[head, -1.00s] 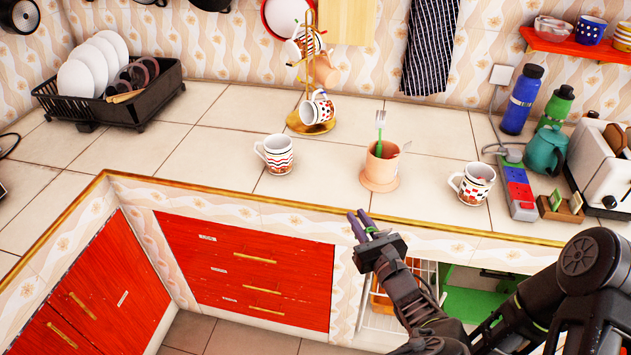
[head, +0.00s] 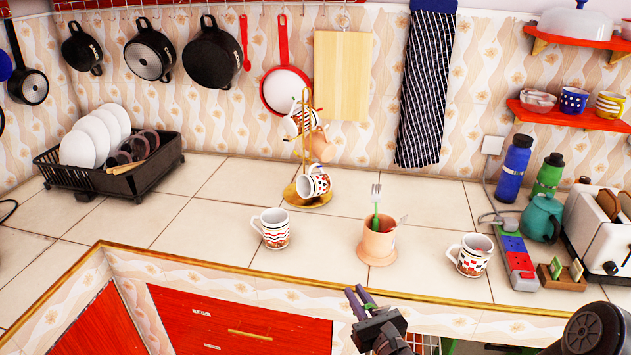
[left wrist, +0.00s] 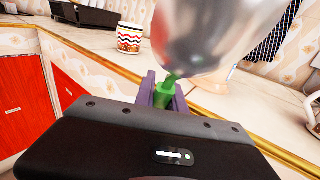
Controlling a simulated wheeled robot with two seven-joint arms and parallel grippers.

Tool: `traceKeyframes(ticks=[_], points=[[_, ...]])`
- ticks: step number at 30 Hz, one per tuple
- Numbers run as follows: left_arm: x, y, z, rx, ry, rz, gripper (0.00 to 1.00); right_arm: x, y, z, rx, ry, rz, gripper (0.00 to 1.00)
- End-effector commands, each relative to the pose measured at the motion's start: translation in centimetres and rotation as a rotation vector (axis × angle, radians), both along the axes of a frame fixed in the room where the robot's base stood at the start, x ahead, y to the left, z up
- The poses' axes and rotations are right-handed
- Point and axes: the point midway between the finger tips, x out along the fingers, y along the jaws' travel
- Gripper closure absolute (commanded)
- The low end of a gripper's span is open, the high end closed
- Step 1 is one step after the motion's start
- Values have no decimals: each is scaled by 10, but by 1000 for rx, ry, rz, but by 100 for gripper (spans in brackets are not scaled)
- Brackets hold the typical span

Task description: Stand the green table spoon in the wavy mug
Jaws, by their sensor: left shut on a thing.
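The wavy mug (head: 272,228), white with red and dark wavy bands, stands upright on the counter left of centre. It also shows in the left wrist view (left wrist: 130,38). My left gripper (head: 358,298) is in front of the counter's front edge, to the right of and nearer than the mug. Its purple fingers are shut on the green handle of the table spoon (left wrist: 163,93). The spoon's metal bowl looms large and blurred close to the wrist camera; in the head view only a bit of green shows. My right gripper is not in view.
A peach cup (head: 376,245) holding a green-handled fork (head: 375,200) stands right of the wavy mug. A checked mug (head: 471,256) is farther right. A mug tree (head: 307,190) stands behind. The counter left of the wavy mug is clear up to the dish rack (head: 110,175).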

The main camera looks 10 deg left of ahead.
Motion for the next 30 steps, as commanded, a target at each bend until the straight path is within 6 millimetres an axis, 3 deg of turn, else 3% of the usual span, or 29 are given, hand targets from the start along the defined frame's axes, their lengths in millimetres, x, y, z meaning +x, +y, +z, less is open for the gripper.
traceKeyframes(ticks=[5,11,15,18,23,30], points=[[-6,13,-2,-20,-22,25,100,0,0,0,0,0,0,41],[-42,75,0,-14,-32,135,100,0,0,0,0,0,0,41],[-80,124,7,-4,-29,228,100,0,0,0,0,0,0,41],[-104,149,13,6,-19,277,100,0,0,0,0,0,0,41],[-125,167,18,13,3,315,100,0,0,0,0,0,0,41],[-123,164,20,0,0,310,100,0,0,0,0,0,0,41]])
